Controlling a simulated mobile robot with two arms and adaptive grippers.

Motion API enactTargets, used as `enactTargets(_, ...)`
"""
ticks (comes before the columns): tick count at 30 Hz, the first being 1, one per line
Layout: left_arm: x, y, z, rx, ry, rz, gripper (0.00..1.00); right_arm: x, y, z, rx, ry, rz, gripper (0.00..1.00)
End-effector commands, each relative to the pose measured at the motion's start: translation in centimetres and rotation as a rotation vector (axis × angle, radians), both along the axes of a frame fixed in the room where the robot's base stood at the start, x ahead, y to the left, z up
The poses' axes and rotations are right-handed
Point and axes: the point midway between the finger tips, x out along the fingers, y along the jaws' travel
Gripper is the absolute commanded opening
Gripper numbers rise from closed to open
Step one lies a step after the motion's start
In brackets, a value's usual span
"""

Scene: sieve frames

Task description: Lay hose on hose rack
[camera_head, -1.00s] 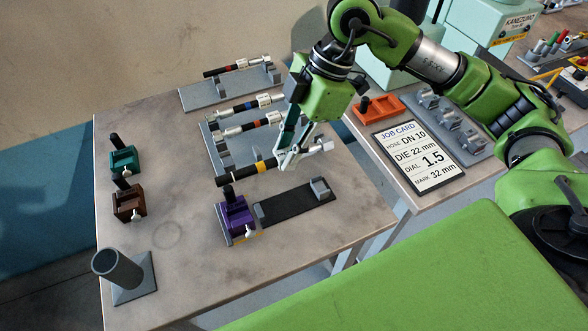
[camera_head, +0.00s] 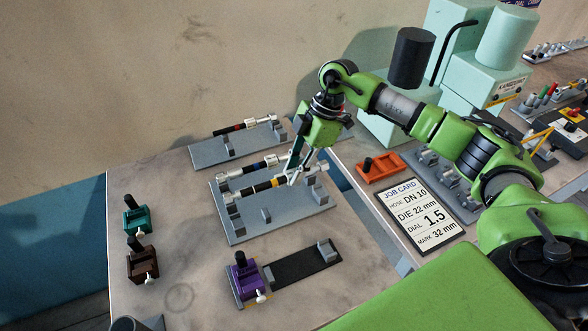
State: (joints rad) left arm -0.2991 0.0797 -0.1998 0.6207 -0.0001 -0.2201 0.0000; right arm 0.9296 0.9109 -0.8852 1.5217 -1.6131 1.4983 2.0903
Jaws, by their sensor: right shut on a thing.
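My right gripper (camera_head: 293,181) points down and is shut on a black hose (camera_head: 246,192) with a yellow band and a pale fitting at its right end. The hose lies across the grey hose rack (camera_head: 285,222), above or in its uprights; I cannot tell whether it touches them. Another hose (camera_head: 236,172) with a blue band and white fittings lies just behind it on the same rack. The held hose and gripper hide part of the rack's back. My left gripper is not in view.
A second grey rack (camera_head: 213,153) with a red-banded hose stands behind. A purple clamp block (camera_head: 243,279) with a black base (camera_head: 298,268) is in front. Green (camera_head: 136,216) and brown (camera_head: 142,262) blocks stand left. The job card (camera_head: 419,213) and orange block (camera_head: 380,167) are right.

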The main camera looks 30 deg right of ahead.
Motion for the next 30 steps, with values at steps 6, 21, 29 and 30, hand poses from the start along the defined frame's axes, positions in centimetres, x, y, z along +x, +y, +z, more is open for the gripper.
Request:
enactTargets(6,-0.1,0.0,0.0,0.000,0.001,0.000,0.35,0.0,0.0,-0.5,-0.001,0.000,0.000,0.00)
enactTargets(21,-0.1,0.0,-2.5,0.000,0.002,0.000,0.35,0.0,0.0,-5.3,-0.001,0.000,0.001,0.00)
enactTargets(29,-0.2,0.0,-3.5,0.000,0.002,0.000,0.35,0.0,0.0,-7.7,0.000,0.001,-0.001,0.00)
enactTargets(30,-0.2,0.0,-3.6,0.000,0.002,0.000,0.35,0.0,0.0,-8.0,0.000,0.000,-0.001,0.00)
